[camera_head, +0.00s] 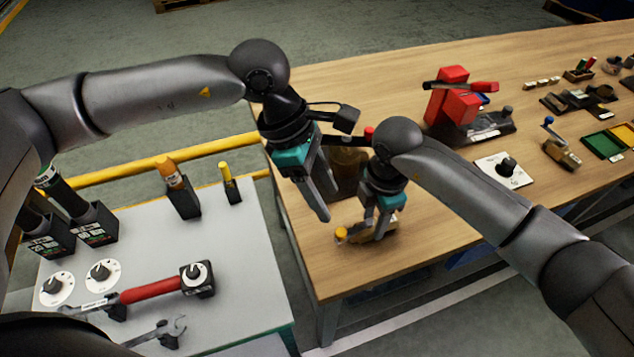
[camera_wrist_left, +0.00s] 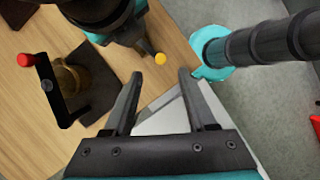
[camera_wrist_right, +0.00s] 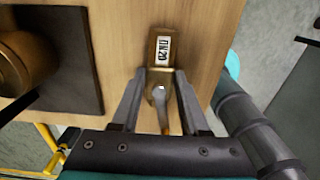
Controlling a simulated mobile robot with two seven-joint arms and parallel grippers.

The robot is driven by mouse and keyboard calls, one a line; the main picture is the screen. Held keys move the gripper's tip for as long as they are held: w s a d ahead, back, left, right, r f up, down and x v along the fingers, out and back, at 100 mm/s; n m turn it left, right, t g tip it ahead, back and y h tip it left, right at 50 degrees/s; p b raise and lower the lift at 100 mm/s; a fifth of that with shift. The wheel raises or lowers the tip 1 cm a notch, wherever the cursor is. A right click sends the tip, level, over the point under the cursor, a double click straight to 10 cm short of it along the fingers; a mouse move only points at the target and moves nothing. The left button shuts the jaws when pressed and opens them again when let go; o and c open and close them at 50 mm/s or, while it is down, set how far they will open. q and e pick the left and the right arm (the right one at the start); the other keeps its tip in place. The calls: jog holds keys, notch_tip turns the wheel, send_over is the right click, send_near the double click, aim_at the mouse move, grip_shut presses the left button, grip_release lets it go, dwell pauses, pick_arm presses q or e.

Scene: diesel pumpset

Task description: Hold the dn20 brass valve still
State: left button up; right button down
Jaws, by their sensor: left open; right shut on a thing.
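The brass valve with a DN20 label lies on the wooden table near its front left corner, seen in the right wrist view (camera_wrist_right: 161,47). In the head view its yellow end (camera_head: 341,234) shows beside my right gripper (camera_head: 377,228), which covers much of the body. My right gripper is shut on the valve; the fingers stand either side of it in the right wrist view (camera_wrist_right: 160,82). My left gripper (camera_head: 325,208) is open and empty, up and left of the valve. In the left wrist view its fingers (camera_wrist_left: 160,80) are apart, with the yellow end just beyond.
A larger brass piece on a dark plate (camera_wrist_left: 99,90) stands close beside the valve, with a red-tipped black bar. A grey side table (camera_head: 235,300) holds wrenches and dials.

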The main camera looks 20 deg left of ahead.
aim_at(355, 227)
pick_arm(q)
jog(key=shift+w+a+r+m, duration=0.2)
jog(key=shift+a+r+m, duration=0.15)
jog(key=shift+a, duration=0.3)
jog(key=shift+c, duration=0.2)
jog(key=shift+w+a, duration=0.1)
jog(key=shift+w, duration=0.1)
jog(key=shift+c, duration=1.4)
jog(key=shift+w+a+m+y, duration=0.15)
jog(key=shift+w+m+y, duration=0.15)
jog(key=shift+w+m, duration=0.1)
jog(key=shift+c, duration=0.9)
jog(key=w+m, duration=0.1)
jog(key=w+a+m+g, duration=0.1)
jog(key=w+a+m, duration=0.1)
jog(key=shift+w+m+g+y, duration=0.3)
jog(key=shift+m, duration=0.05)
grip_shut()
jog(key=d+f+m, duration=0.1)
jog(key=f, duration=0.2)
jog(key=s+d+f+m+g, duration=0.1)
jog(key=f, duration=0.2)
jog(key=s+d+f+m, duration=0.1)
jog(key=f+m, duration=0.1)
jog(key=f, duration=0.1)
jog(key=shift+s+d, duration=0.15)
jog(key=shift+d, duration=0.15)
jog(key=shift+s+d, duration=0.45)
jog(key=shift+d, duration=0.05)
